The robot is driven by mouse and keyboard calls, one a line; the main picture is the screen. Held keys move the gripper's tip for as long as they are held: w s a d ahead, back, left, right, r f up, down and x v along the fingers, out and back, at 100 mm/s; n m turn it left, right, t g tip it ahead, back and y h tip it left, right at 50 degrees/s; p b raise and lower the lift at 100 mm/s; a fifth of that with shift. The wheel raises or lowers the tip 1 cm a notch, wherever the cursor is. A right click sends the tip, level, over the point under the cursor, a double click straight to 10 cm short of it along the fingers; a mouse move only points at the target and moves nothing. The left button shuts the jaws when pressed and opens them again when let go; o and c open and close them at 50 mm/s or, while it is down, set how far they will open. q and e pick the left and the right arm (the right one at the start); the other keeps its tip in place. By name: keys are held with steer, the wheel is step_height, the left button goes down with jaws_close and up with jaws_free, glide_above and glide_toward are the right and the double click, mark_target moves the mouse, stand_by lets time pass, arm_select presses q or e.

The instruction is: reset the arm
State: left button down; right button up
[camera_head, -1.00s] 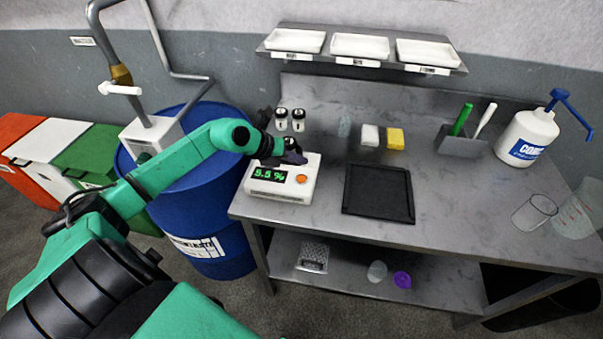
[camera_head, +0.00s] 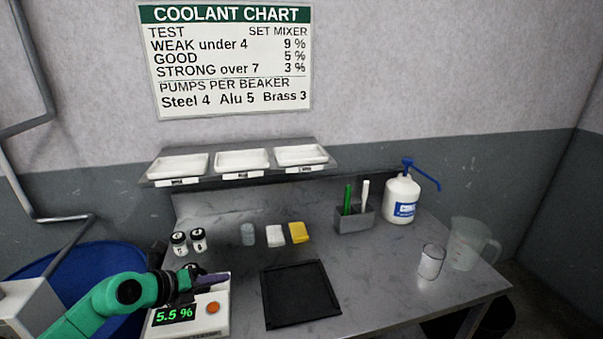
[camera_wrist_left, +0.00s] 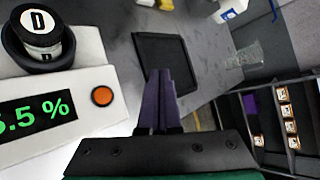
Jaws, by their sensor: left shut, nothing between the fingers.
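My left arm comes in from the lower left in the head view. Its gripper (camera_head: 212,280) is over the white tester (camera_head: 208,318), with its purple fingers closed together and nothing between them. In the left wrist view the shut fingers (camera_wrist_left: 165,85) point away past the tester (camera_wrist_left: 95,75), toward the black mat. A jar lidded "D" (camera_wrist_left: 42,25) sits in a dark round holder on the tester. The tester display (camera_head: 174,315) reads 5.5 %. My right gripper is not in view.
A black mat (camera_head: 300,295) lies on the steel bench, with two small jars (camera_head: 189,242), a white block (camera_head: 275,236) and a yellow block (camera_head: 299,232) behind it. A pump bottle (camera_head: 402,200), glass beaker (camera_head: 431,262) and clear jug (camera_head: 470,244) stand right. A blue drum (camera_head: 75,275) is left.

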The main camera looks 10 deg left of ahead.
arm_select(q)
steer(key=w+d+r+n+t, duration=0.1)
steer(key=d+r+n+t, duration=0.3)
steer(key=r+n+t, duration=0.4)
steer(key=s+a+f+n+g+y, duration=0.25)
steer(key=a+f+n+y, duration=0.2)
steer(key=n, duration=0.45)
steer(key=s+a+f+n+g+y, duration=0.2)
steer(key=s+a+f+n+y, duration=0.15)
steer(key=a+n+y, duration=0.4)
steer(key=s+d+f+n+g+h, duration=0.3)
steer(key=s+d+f+g, duration=0.25)
steer(key=s, duration=0.25)
steer(key=s+d+f+n+g+h, duration=0.3)
steer(key=s+d+f+g, duration=0.15)
steer(key=s+f, duration=0.35)
step_height(320, 180, down, 22)
steer(key=s+f+b, duration=0.1)
steer(key=s+b, duration=0.1)
steer(key=s+a+f+g+b, duration=0.1)
steer(key=s+a+f+g, duration=0.1)
steer(key=s+f, duration=1.5)
steer(key=shift+s+a+m, duration=0.3)
steer(key=shift+a+m, duration=0.05)
steer(key=shift+a, duration=0.25)
